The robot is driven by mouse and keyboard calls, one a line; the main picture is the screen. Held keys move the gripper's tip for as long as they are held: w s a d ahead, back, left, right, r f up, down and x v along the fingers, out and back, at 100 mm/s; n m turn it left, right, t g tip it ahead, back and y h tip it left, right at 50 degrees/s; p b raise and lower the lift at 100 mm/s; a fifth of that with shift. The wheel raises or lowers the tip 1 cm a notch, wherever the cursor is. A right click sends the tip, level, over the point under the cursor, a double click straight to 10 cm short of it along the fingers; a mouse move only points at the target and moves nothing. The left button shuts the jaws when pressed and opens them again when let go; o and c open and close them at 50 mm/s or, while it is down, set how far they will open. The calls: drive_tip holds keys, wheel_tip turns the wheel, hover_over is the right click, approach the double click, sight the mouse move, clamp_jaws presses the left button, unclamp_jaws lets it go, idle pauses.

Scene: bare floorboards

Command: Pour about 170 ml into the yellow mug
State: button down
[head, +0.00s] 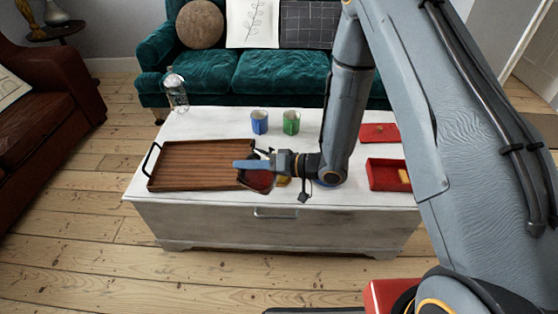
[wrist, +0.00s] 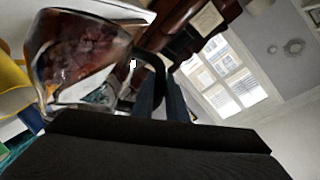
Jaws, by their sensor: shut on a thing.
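My gripper (head: 252,164) is shut on the dark handle (wrist: 157,75) of a glass jug (wrist: 80,55) that holds dark red-brown liquid. In the head view the jug (head: 258,180) hangs above the front of the white chest, by the tray's right end. It looks tilted in the wrist view, but how far I cannot tell. The yellow mug (head: 283,181) shows only as a small patch under my gripper, just right of the jug. A yellow surface, likely the mug (wrist: 12,88), is at the wrist view's left edge. The mug's inside is hidden, and no stream is visible.
A wooden tray (head: 200,178) lies on the left of the white chest (head: 225,218). Blue (head: 260,121) and green (head: 291,122) mugs stand behind. A glass vessel (head: 176,92) stands back left. A red box (head: 388,177) and flat red piece (head: 379,133) lie right.

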sight(251, 154)
drive_tip(key=shift+w+r, duration=0.15)
drive_tip(key=shift+r, duration=0.1)
drive_tip(key=shift+w+d+r+m+y, duration=0.15)
drive_tip(key=shift+w+d+r+m, duration=0.15)
drive_tip(key=shift+r, duration=0.15)
drive_tip(key=shift+w+d+r+m+y, duration=0.15)
drive_tip(key=shift+w+r+m, duration=0.15)
drive_tip(key=shift+r, duration=0.1)
drive_tip(key=shift+w+d+r+m, duration=0.2)
drive_tip(key=shift+w+r+m, duration=0.1)
drive_tip(key=shift+w+r, duration=0.1)
idle(0.5)
drive_tip(key=shift+w+d+r+m+g+y+b, duration=0.25)
drive_tip(key=shift+w+d+r+m+b, duration=0.1)
drive_tip(key=shift+w+r, duration=0.1)
drive_tip(key=shift+w+d+r+m+g+y+b, duration=0.15)
drive_tip(key=shift+w+d+r+m+y+b, duration=0.1)
drive_tip(key=shift+w+r+m, duration=0.15)
idle(1.3)
drive_tip(key=shift+w+d+r, duration=0.2)
drive_tip(key=shift+w+d, duration=0.05)
drive_tip(key=shift+w, duration=0.15)
idle(0.5)
